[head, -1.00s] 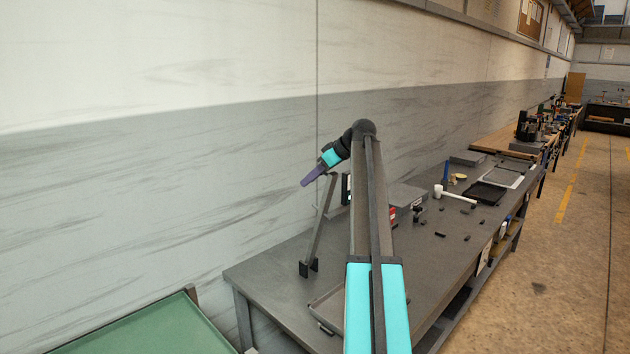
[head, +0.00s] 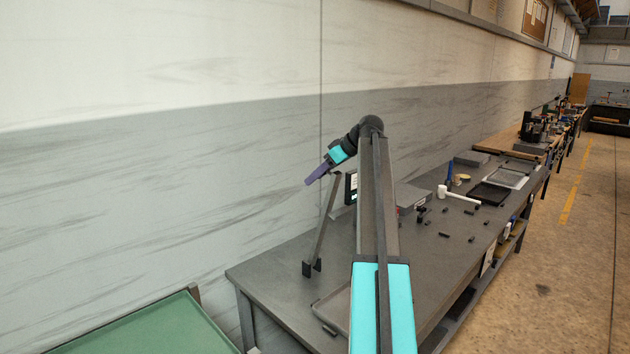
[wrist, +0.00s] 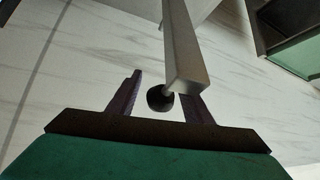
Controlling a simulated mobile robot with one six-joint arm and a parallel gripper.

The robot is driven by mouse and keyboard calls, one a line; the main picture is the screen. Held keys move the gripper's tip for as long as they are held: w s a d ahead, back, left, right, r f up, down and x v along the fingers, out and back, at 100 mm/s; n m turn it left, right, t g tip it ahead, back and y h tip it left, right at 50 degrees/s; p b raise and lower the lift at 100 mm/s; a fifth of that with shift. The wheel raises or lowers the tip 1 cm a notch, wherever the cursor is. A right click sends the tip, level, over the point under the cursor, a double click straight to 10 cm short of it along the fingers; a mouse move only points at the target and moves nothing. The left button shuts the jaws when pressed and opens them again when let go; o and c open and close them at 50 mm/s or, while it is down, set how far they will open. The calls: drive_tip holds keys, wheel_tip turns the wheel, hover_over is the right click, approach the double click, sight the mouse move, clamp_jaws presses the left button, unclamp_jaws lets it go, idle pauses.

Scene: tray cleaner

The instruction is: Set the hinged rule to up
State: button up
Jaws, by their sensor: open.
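The hinged rule (head: 325,228) is a slim grey bar rising from a small black hinge bracket (head: 311,268) near the back left of the grey bench. It stands raised and leans, its upper end to the right in the head view. In the wrist view the rule (wrist: 182,50) comes down from the top, with a black ball knob (wrist: 160,98) by its end. My gripper (head: 308,183) is near the rule's upper end. In the wrist view its open purple fingers (wrist: 162,88) lie on either side of the knob. Contact cannot be told.
The grey bench (head: 265,262) runs along a wall. A white-headed mallet (head: 458,194), a dark tray (head: 490,194) and several small dark parts lie farther along it. A shallow tray (head: 330,310) is partly behind my arm. A green-topped surface (head: 150,330) stands at the front left.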

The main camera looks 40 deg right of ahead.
drive_tip(key=b+v, duration=0.3)
drive_tip(key=v, duration=0.9)
drive_tip(key=shift+s, duration=0.1)
drive_tip(key=shift+f, duration=0.1)
drive_tip(key=shift+c, duration=1.4)
